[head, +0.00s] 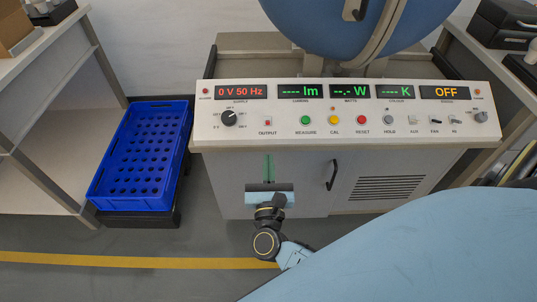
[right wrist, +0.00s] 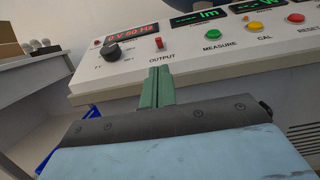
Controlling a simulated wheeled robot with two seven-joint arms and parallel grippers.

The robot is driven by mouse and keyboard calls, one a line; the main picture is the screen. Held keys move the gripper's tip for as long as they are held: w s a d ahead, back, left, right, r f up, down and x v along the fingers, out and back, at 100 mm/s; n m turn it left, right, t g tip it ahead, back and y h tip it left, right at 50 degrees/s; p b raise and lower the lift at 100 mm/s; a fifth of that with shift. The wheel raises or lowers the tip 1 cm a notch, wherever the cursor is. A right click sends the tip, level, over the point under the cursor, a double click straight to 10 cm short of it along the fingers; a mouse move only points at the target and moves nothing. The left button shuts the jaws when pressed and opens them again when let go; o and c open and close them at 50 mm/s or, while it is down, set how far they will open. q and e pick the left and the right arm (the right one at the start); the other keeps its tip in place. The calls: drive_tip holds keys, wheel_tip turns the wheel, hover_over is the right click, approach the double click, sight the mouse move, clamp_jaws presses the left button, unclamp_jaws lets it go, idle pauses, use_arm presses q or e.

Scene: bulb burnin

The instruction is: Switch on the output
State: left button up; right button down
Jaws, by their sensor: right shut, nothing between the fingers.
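The OUTPUT switch (head: 267,122) is a small red switch on the sloping white control panel (head: 330,142), right of the black rotary knob (head: 229,117). It also shows in the right wrist view (right wrist: 160,43), just above my fingertips. The supply display (head: 241,92) reads 0 V 50 Hz in red. My right gripper (head: 268,158) is shut and empty, its green fingers together. They point up, just below the panel's front edge and in line with the switch; in the right wrist view (right wrist: 158,70) a gap shows between tips and switch. My left gripper is not in view.
Green MEASURE (head: 305,120), yellow CAL (head: 334,120) and red RESET (head: 362,120) buttons sit right of the switch. A cabinet handle (head: 332,174) sticks out below the panel. A blue crate (head: 100,190) stands left. A blue sphere (head: 330,25) rises behind.

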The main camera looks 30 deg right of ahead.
sight(268, 137)
drive_tip(key=x, duration=0.7)
drive_tip(key=shift+w, duration=0.15)
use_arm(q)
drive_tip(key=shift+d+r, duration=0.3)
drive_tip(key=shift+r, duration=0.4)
use_arm(e)
drive_tip(key=shift+w+d+r, duration=0.1)
drive_tip(key=shift+w+d, duration=0.25)
drive_tip(key=shift+w, duration=0.1)
